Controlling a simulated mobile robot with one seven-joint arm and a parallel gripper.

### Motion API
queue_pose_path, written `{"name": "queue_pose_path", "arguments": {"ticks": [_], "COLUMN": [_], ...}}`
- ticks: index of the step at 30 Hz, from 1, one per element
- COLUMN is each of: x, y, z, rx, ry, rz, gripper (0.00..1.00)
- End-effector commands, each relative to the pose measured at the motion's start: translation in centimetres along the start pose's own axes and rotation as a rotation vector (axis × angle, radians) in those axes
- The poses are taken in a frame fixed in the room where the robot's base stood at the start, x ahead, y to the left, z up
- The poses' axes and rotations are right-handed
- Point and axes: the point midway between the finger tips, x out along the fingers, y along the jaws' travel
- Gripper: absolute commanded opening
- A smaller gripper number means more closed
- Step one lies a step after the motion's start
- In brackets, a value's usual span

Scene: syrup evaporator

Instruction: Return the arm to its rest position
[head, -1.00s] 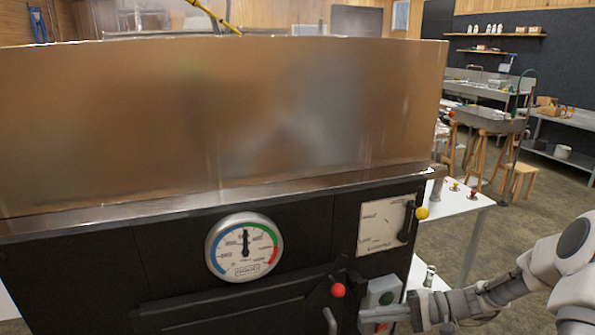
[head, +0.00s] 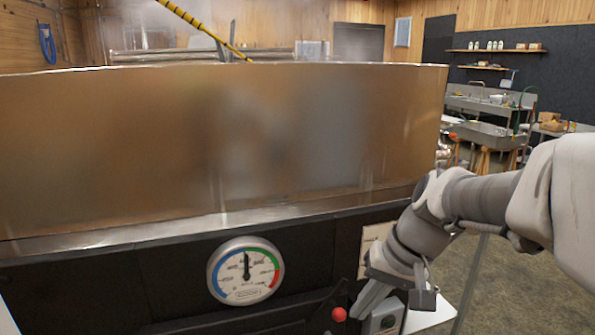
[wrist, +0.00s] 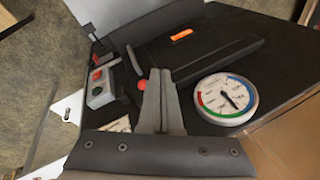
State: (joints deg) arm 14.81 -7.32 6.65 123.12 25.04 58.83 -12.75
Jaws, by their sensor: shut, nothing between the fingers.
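My gripper (head: 368,301) is in the lower right of the head view, in front of the black evaporator front (head: 130,285). Its fingers point down and are shut together with nothing between them. In the wrist view my gripper (wrist: 160,78) also shows as two closed grey fingers. They lie across the view of the black panel, with the red knob (wrist: 142,86) just beside them. I cannot tell whether they touch anything.
The large metal pan (head: 200,150) rises behind the panel. A round gauge (head: 245,271) is left of my gripper, a red knob (head: 338,314) and grey button box (head: 384,320) just below. A white table (head: 432,312) stands to the right, with open floor (head: 510,285) beyond.

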Motion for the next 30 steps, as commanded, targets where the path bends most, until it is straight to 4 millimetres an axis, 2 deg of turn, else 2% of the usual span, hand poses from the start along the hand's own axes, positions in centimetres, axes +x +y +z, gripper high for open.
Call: {"name": "queue_pose_path", "arguments": {"ticks": [1, 7, 12, 18, 21, 30], "x": [-1.4, -5.4, -8.1, -8.6, -8.5, -8.3], "y": [-0.6, -1.7, -1.4, 1.1, 2.0, 2.4], "z": [0.7, 3.1, 5.9, 9.3, 10.2, 10.5], "rx": [-0.023, -0.089, -0.141, -0.193, -0.206, -0.211], "ry": [0.04, 0.196, 0.303, 0.328, 0.33, 0.328], "rz": [0.025, 0.101, 0.16, 0.264, 0.293, 0.306], "gripper": [0.0, 0.0, 0.0, 0.0, 0.0, 0.0]}}
